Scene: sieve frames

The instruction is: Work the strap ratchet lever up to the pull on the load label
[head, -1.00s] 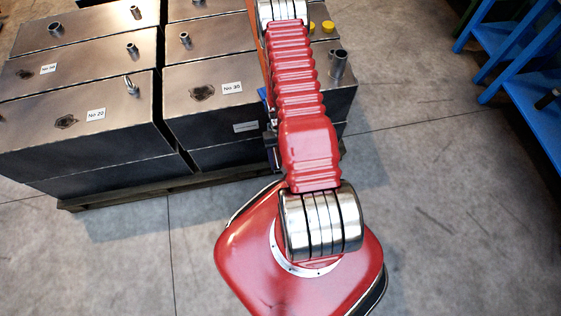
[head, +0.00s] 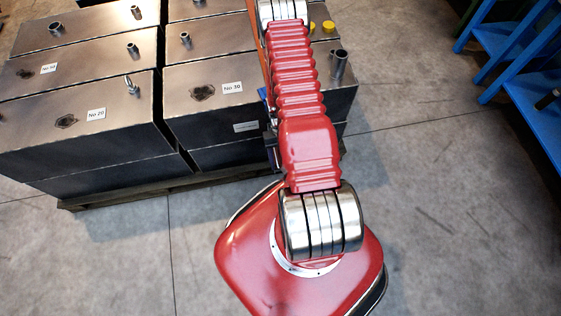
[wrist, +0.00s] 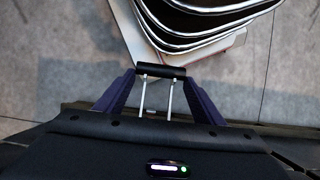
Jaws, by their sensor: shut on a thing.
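My gripper (wrist: 160,74) shows in the wrist view, its two purple fingers closed on a black bar carried by two thin silver rods, which I take to be the ratchet lever (wrist: 170,98). An orange strap (head: 256,28) runs along the left side of my arm in the head view, over the load of grey metal tanks (head: 90,125). A small white label (head: 246,127) is on the front face of the right tank; its print is too small to read. My arm hides most of the ratchet and the gripper in the head view.
The tanks stand on a wooden pallet (head: 130,192). Pipe stubs (head: 339,68) rise from their tops. Blue steel racks (head: 530,95) stand at the right. The concrete floor (head: 430,200) between is clear.

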